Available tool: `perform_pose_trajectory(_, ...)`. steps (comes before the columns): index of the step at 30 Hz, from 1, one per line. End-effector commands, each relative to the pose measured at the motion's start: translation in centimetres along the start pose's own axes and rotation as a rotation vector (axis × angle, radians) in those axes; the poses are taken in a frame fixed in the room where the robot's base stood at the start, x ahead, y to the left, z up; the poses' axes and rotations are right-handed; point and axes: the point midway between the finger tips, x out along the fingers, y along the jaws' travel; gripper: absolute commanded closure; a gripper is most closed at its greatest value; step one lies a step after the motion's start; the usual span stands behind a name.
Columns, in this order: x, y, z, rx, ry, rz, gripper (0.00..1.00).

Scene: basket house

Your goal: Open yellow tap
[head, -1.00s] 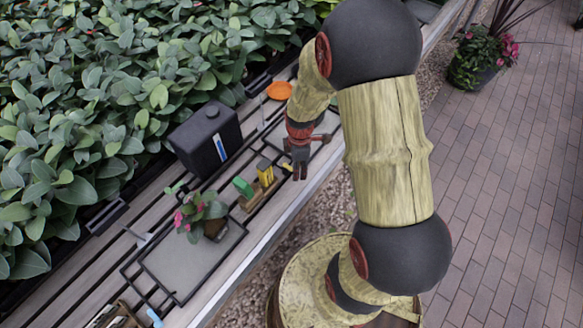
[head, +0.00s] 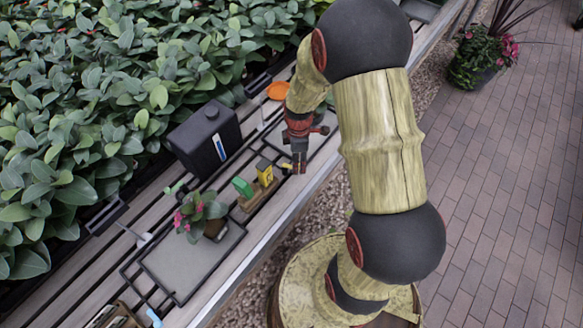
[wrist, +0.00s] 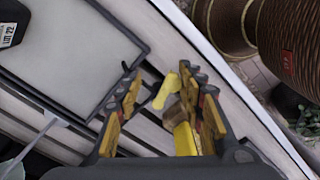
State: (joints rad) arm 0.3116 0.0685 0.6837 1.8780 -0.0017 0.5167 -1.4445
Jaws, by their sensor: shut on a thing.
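The yellow tap (head: 265,173) stands next to a green one (head: 243,187) on a small wooden base (head: 258,194) on the bench. In the wrist view its yellow body (wrist: 184,138) and a short yellow lever (wrist: 166,91) show between my fingers. My gripper (head: 299,166) is at the right side of the tap and points down. In the wrist view my gripper (wrist: 168,98) has its fingers on both sides of the yellow tap and is shut on it. The exact contact points are partly hidden by the right finger.
A black canister (head: 205,138) stands behind the taps. A potted pink flower (head: 200,213) stands at left on a grey tray (head: 178,268). An orange disc (head: 279,90) lies farther back. The bench's front edge runs close by my gripper.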

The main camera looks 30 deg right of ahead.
Motion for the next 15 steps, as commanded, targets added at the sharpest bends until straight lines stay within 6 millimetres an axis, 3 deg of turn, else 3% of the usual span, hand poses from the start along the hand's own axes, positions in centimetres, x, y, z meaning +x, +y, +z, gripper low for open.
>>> perform_pose_trajectory(10,-0.4,-0.1,-0.2,0.001,0.003,0.014,0.68)
perform_pose_trajectory(15,-1.8,0.0,-0.2,0.001,0.003,0.015,0.68)
